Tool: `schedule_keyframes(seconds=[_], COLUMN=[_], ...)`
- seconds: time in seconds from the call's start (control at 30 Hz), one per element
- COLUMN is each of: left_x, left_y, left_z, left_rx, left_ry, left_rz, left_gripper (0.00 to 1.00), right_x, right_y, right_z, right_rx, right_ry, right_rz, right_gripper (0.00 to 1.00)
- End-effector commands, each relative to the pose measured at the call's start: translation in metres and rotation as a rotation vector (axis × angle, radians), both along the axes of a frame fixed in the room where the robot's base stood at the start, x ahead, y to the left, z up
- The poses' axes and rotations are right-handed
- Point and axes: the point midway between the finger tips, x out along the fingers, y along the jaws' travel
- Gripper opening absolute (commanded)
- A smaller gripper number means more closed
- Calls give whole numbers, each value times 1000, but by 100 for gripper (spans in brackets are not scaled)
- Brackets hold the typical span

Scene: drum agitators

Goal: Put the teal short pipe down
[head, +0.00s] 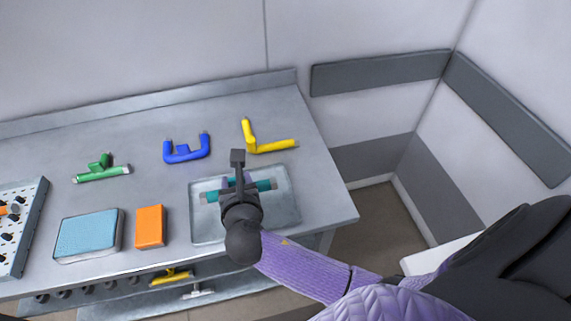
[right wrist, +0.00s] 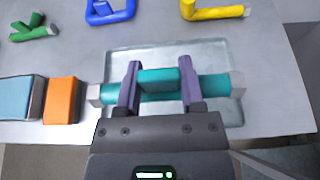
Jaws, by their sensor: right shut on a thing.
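The teal short pipe (head: 265,185) has pale grey ends and lies crosswise over the shallow metal tray (head: 285,212). My right gripper (head: 238,184) is above the tray with its fingers around the pipe's middle. In the right wrist view, the gripper (right wrist: 159,72) has its two purple fingers shut on the teal pipe's (right wrist: 214,86) raised middle part. The pipe looks level there, and the tray's bare floor (right wrist: 205,53) shows behind it. I cannot tell whether the pipe touches the tray. My left gripper is not in view.
A yellow angled pipe (head: 271,146), a blue U-shaped pipe (head: 187,150) and a green tee pipe (head: 103,171) lie behind. An orange block (head: 150,227) and a light-blue pad (head: 88,235) sit left of the tray. A perforated rack (head: 33,213) stands far left.

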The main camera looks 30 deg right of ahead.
Motion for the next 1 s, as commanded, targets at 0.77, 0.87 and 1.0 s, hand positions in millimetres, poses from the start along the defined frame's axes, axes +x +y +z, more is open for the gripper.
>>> schedule_keyframes(seconds=[0.77,0.87,1.0], left_x=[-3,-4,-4], left_y=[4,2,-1], left_z=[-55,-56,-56], left_rx=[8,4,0], left_ry=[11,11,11], left_rz=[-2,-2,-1], left_gripper=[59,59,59], right_x=[0,0,0], right_y=[0,0,0], right_z=[-100,-103,-102], right_rx=[0,0,0], right_ry=[0,1,1], right_rz=[1,1,1], right_gripper=[0,54,83])
